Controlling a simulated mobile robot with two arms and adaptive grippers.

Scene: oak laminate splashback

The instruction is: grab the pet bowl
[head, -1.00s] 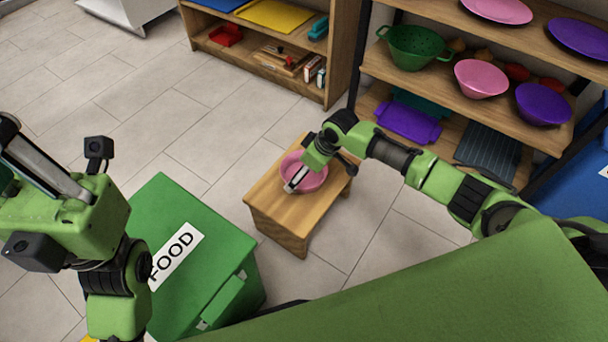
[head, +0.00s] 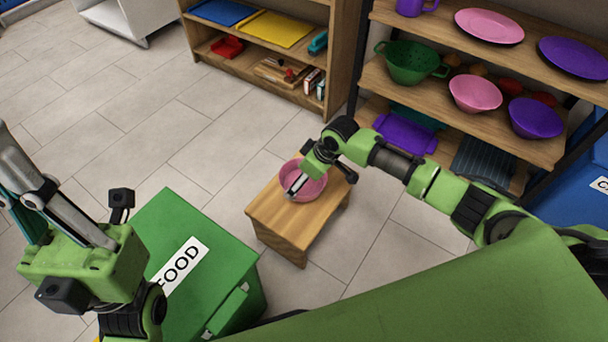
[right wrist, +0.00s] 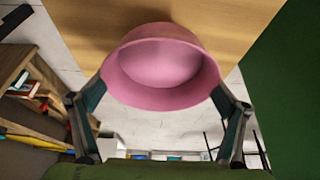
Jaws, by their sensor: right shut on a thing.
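The pink pet bowl (head: 309,187) is at the small wooden table (head: 318,217), near its back left part. I cannot tell whether it touches the tabletop. My right gripper (head: 294,187) reaches down to it from the right and is shut on it. In the right wrist view the bowl (right wrist: 162,75) sits between my right fingers (right wrist: 160,115), one on each side. My left gripper (head: 14,165) is at the far left, away from the bowl, pointing up and left. Its fingers look apart and empty, with the tips partly cut off by the picture edge.
A green FOOD bin (head: 190,225) stands left of the table, close by. A shelf at the back right holds a green colander (head: 408,62), another pink bowl (head: 475,93) and a purple bowl (head: 536,118). Tiled floor behind the table is clear.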

